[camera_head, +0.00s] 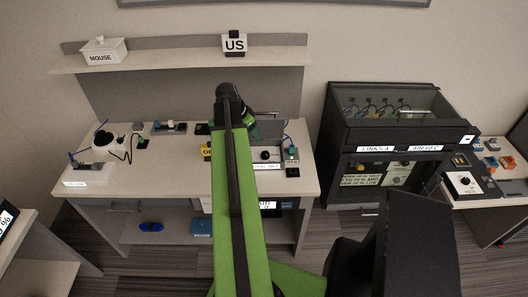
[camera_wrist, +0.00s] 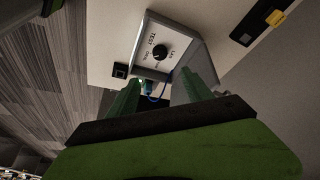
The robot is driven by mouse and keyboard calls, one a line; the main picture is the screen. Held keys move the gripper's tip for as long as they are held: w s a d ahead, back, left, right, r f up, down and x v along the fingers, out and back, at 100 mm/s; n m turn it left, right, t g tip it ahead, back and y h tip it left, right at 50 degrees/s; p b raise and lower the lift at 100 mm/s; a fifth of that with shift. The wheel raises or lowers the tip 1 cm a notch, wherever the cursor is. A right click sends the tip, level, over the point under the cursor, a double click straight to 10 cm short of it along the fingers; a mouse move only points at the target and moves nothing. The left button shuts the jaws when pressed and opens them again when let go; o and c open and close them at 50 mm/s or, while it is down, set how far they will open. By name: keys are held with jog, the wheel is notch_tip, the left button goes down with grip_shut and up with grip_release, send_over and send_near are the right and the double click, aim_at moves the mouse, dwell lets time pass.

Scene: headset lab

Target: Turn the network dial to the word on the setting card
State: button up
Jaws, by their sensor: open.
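The network dial is a black round knob (camera_wrist: 160,52) on a white panel with words around it, of which TEST and LAB can be made out. In the head view the dial (camera_head: 265,155) is on a small box on the left desk, partly beside my arm. My gripper (camera_wrist: 160,80) is open, with its two green fingers pointing toward the panel and apart from the knob. In the head view my gripper (camera_head: 249,124) is above and behind the box, mostly hidden by my arm. I cannot tell which card is the setting card.
A US sign (camera_head: 235,43) and a box marked MOUSE (camera_head: 101,50) stand on the shelf. A black cabinet (camera_head: 395,130) stands right of the desk. A small black block (camera_wrist: 120,70) lies beside the panel.

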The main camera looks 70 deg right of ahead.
aim_at(265, 154)
jog(key=b+x, duration=1.6)
jog(key=x, duration=0.1)
jog(key=shift+w+f, duration=0.2)
jog(key=shift+f, duration=0.15)
jog(key=shift+r, duration=0.15)
jog(key=shift+c, duration=0.3)
grip_shut()
jog(key=shift+n, duration=0.4)
jog(key=shift+o, duration=0.3)
grip_release()
